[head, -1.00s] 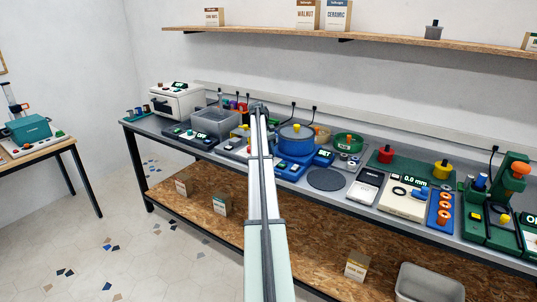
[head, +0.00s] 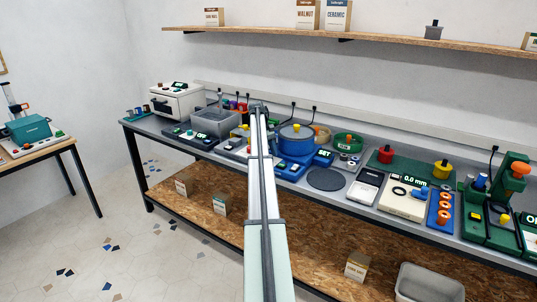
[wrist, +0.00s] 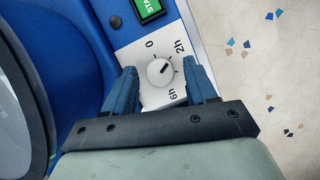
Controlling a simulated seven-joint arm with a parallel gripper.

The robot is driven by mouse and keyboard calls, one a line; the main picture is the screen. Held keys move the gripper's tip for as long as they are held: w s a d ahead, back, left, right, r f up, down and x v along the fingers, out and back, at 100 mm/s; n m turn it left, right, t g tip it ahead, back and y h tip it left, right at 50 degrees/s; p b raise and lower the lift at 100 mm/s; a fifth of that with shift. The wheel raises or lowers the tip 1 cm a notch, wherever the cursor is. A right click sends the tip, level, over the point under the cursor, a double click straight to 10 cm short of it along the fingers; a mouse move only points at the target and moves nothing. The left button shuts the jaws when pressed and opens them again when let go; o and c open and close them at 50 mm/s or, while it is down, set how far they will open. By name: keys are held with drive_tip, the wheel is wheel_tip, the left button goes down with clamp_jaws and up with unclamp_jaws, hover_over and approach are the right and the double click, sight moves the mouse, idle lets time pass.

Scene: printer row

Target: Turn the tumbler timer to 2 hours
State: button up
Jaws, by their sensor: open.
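The tumbler timer, a small round white-grey knob (wrist: 160,72), sits on a pale dial plate (wrist: 150,50) marked 0, 2h and 6h in the wrist view. A short dark pointer line on the knob points up and right, roughly toward the 2h mark. My gripper (wrist: 161,78) is open, with one blue finger on each side of the knob. Narrow gaps show between fingers and knob; I cannot tell the height of the tips. The blue tumbler (head: 296,146) stands on the bench in the head view, where my arm hides the gripper.
The blue tumbler body fills the left side, and the bench edge and floor lie to the right. A dark round pad (head: 326,179) lies right of the tumbler in the head view.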

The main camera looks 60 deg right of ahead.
drive_tip(key=shift+w+d+r, duration=0.1)
drive_tip(key=shift+w+r, duration=0.15)
drive_tip(key=shift+r, duration=0.3)
drive_tip(key=shift+w+d+r, duration=0.2)
drive_tip(key=shift+w+r, duration=0.45)
drive_tip(key=shift+r, duration=0.2)
drive_tip(key=w+d, duration=0.1)
drive_tip(key=w, duration=0.5)
drive_tip(key=w+d, duration=0.1)
drive_tip(key=w, duration=0.3)
drive_tip(key=shift+d+f, duration=0.1)
drive_tip(key=shift+d, duration=0.25)
drive_tip(key=shift+w, duration=0.4)
